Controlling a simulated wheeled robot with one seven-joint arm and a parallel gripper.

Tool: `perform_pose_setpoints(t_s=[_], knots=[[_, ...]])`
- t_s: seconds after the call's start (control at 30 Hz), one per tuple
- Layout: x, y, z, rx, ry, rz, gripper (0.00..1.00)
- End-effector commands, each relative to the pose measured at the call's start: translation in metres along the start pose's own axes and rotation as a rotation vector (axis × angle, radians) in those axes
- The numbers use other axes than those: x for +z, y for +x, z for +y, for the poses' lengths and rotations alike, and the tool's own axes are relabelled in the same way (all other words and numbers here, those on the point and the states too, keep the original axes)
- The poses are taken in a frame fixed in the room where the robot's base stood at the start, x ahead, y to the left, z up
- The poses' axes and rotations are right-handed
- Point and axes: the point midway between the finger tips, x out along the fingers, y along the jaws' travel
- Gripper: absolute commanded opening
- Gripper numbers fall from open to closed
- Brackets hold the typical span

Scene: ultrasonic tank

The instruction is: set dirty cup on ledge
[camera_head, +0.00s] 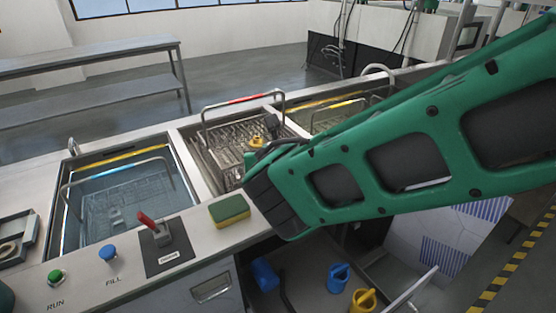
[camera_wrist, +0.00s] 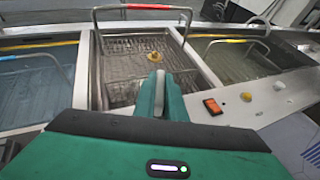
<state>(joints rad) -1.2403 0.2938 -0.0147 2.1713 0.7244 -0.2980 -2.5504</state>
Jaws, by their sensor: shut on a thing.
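My gripper (camera_wrist: 158,88) is shut on a small yellow cup with brownish patches (camera_wrist: 155,57), which shows just past the fingertips in the wrist view. In the head view the cup (camera_head: 257,143) is over the middle tank's wire basket, at the end of my green arm. The arm hides part of the gripper there. The ledge (camera_head: 185,230) is the pale counter strip along the tanks' near side. Whether the cup touches the basket is hard to tell.
A green-yellow sponge (camera_head: 229,209), a red lever (camera_head: 152,225) and blue (camera_head: 107,252) and green (camera_head: 56,277) buttons are on the ledge. A water tank (camera_head: 120,200) lies left. An orange switch (camera_wrist: 212,106) stands right of my gripper.

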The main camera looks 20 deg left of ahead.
Motion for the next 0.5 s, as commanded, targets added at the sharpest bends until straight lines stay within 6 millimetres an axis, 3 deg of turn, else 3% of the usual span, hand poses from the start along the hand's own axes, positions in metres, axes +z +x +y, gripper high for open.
perform_pose_setpoints(t_s=[0.3, 0.5], knots=[[-0.034, 0.014, 0.000, -0.001, -0.004, 0.002, 0.00], [-0.036, 0.015, -0.001, -0.001, 0.000, 0.000, 0.00]])
